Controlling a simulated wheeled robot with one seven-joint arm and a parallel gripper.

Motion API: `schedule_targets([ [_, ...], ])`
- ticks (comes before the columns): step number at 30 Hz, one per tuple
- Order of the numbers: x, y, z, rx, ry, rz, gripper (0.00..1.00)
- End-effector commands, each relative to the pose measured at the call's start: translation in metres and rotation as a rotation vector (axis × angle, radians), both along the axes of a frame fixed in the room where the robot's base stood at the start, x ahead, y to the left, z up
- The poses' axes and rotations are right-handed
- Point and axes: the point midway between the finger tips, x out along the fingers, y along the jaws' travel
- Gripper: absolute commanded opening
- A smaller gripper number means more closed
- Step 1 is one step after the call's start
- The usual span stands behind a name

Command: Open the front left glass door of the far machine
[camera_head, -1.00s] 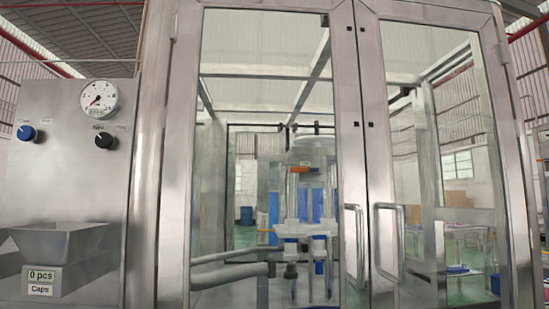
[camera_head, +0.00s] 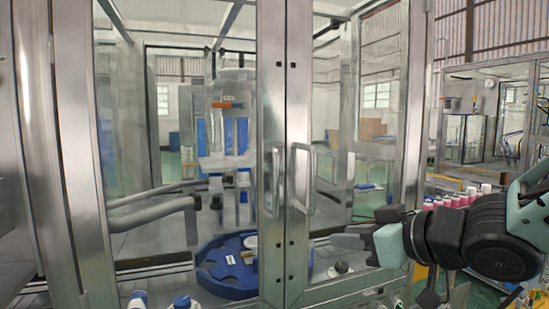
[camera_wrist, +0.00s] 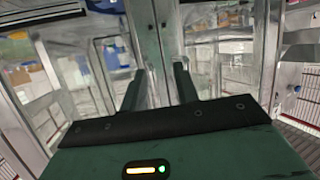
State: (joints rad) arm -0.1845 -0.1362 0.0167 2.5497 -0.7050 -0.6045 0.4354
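The front left glass door (camera_head: 176,130) of the machine is shut, in a steel frame. Its vertical bar handle (camera_head: 275,182) is on its right edge, near the centre seam. The right glass door (camera_head: 352,110) is also shut, with its own handle (camera_head: 311,180) just across the seam. My gripper (camera_head: 345,234) is to the right and below both handles, in front of the right door, touching neither handle. In the wrist view my gripper (camera_wrist: 158,70) shows two dark fingers apart with nothing between them, pointing toward the steel door frame.
Behind the glass are a blue round turntable (camera_head: 228,284) and pipes. White and blue bottles (camera_head: 182,302) stand at the bottom front. Pink-and-white bottles (camera_head: 465,196) line the right side, near my arm. Another glazed machine (camera_head: 490,110) stands farther right.

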Motion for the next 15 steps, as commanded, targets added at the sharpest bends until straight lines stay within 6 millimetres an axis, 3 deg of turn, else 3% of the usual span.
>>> schedule_targets([
  [1, 0.001, -0.004, 0.027, 0.050, -0.056, 0.034, 0.30],
  [6, -0.010, -0.009, 0.076, 0.186, -0.177, 0.172, 0.30],
  [10, -0.020, -0.011, 0.092, 0.240, -0.212, 0.238, 0.30],
  [15, -0.021, -0.007, 0.098, 0.257, -0.218, 0.264, 0.30],
])
